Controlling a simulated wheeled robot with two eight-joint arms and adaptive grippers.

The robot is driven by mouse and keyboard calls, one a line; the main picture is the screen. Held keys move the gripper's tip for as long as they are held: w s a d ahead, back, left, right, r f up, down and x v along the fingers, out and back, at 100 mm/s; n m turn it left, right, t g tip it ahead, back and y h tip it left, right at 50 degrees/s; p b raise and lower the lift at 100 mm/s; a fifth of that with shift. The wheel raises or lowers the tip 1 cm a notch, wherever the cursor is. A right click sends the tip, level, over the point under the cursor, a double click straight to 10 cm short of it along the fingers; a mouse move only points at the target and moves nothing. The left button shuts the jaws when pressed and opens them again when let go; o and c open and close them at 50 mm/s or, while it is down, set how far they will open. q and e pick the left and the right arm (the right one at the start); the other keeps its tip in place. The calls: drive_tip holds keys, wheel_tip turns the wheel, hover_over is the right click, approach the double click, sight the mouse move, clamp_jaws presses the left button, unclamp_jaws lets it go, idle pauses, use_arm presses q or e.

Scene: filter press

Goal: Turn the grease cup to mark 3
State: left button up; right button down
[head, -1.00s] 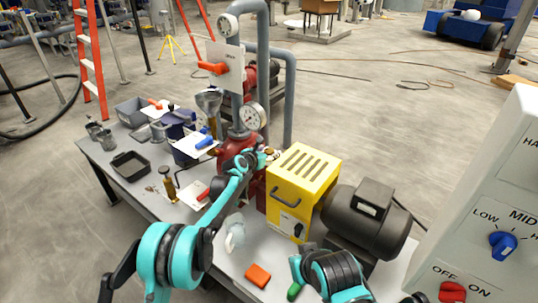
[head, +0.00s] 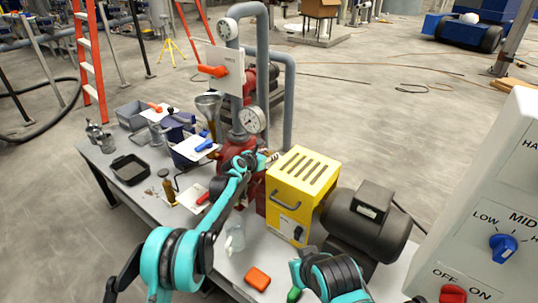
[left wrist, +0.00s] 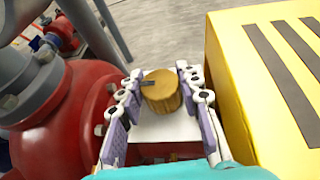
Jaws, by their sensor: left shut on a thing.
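The grease cup (left wrist: 162,92) is a round brass cap with a short dark mark on the left of its top. It stands over a white plate (left wrist: 168,128) between the red pump body and the yellow box. My left gripper (left wrist: 161,86) has its fingers on both sides of the cup and is shut on it. In the head view my left gripper (head: 268,158) is small beside the red body, and the cup is mostly hidden by it. I cannot read any number marks around the cup. My right gripper is not visible; only part of that arm shows at the bottom.
The red pump body (left wrist: 70,120) is close on the left of the gripper. The yellow slotted box (head: 302,180) is close on the right. A pressure gauge (head: 252,120) and grey pipes rise behind. An orange block (head: 257,279) lies on the grey bench.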

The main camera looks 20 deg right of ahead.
use_arm(q)
drive_tip(key=m+g+h+p, duration=0.2)
drive_tip(key=m+g, duration=0.1)
drive_tip(key=shift+r, duration=0.1)
drive_tip(key=shift+m+g+h+p, duration=0.7)
drive_tip(key=shift+m+g, duration=0.5)
drive_tip(key=shift+m, duration=0.1)
drive_tip(key=o, duration=1.2)
drive_tip(key=v, duration=1.2)
drive_tip(key=shift+w, duration=0.15)
